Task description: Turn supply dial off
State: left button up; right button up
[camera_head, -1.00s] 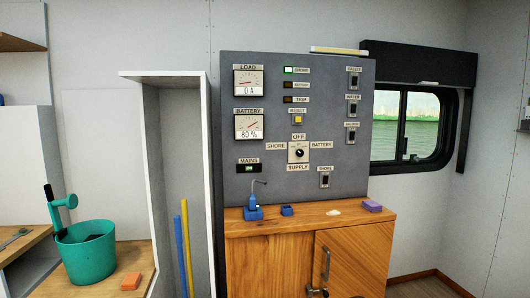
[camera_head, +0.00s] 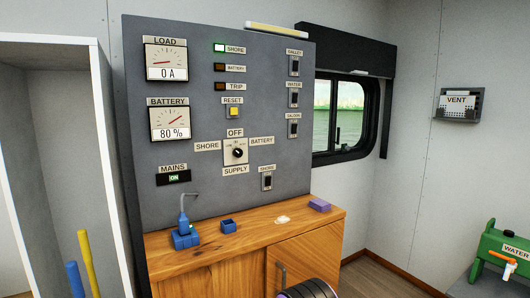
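The supply dial (camera_head: 237,152) is a black round knob on a pale square plate, in the middle of the grey panel (camera_head: 207,100). Labels around it read OFF above, SHORE at left, BATTERY at right and SUPPLY below. Its pointer mark is too small to tell which way it is turned. The green SHORE lamp (camera_head: 219,48) is lit; the BATTERY and TRIP lamps look dark. The MAINS display (camera_head: 173,178) reads ON, the load meter (camera_head: 167,63) 0 A and the battery meter (camera_head: 170,123) 80 %. Neither of my grippers shows.
An open white locker (camera_head: 105,150) stands at left. A green water container (camera_head: 500,255) is at lower right.

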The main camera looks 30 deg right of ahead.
aim_at(237, 152)
jog(key=z, duration=0.75)
jog(key=i, duration=0.65)
jog(key=z, duration=0.8)
